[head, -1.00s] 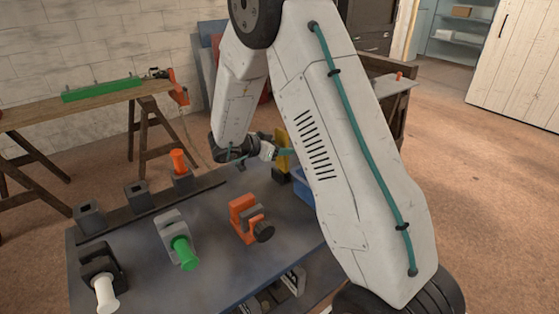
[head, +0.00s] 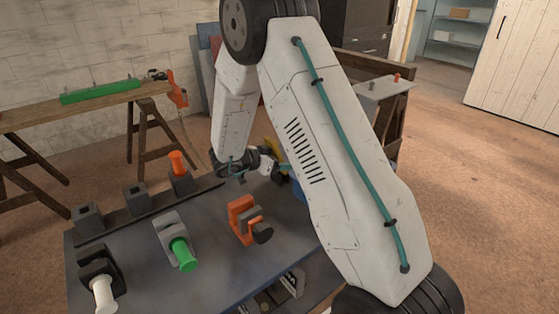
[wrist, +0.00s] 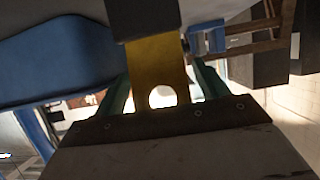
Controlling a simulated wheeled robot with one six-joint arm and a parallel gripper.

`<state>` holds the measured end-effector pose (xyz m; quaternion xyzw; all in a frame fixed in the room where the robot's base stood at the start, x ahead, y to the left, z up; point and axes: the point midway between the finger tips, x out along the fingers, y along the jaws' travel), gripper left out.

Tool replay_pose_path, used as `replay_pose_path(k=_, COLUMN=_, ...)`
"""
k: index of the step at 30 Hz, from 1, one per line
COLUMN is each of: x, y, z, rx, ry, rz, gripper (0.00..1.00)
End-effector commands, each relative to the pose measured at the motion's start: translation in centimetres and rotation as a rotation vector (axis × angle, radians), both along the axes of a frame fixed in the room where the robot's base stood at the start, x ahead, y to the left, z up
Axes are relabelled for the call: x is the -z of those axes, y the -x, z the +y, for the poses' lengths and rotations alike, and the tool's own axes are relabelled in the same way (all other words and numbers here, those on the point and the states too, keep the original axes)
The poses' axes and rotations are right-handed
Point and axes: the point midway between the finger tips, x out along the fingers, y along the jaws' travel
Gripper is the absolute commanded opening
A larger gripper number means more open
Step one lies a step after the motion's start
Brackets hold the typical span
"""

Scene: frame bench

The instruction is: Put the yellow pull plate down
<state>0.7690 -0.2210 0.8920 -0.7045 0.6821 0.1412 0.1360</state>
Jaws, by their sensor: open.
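The yellow pull plate (head: 270,146) shows as a small patch at the far right of the bench, mostly hidden by my arm. In the wrist view the plate (wrist: 152,62) has a rounded hole at its near end and joins a dark block (wrist: 145,17) at its far end. My gripper (wrist: 160,85) is open, its teal fingers on either side of the plate. A gap shows on the right; I cannot tell about contact on the left. In the head view my gripper (head: 281,168) is partly covered by my arm.
A blue bin (head: 298,190) is close to the gripper, and a large blue shape (wrist: 55,55) fills the wrist view's left. An orange clamp-like fixture (head: 242,218), a grey one with a green handle (head: 182,252) and a black one with a white handle (head: 104,290) stand on the bench (head: 140,245).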

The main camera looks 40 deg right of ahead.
Motion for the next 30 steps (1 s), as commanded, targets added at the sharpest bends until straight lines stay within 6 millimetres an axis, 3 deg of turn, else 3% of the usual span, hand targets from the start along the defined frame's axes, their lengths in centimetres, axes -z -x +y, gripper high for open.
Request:
replay_pose_path(k=18, x=-4.2, y=0.2, z=9.9, rx=-0.003, ry=0.001, rz=-0.003, gripper=0.73)
replay_pose_path(k=30, x=-5.3, y=-0.3, z=10.9, rx=-0.034, ry=-0.017, rz=-0.031, gripper=0.73)
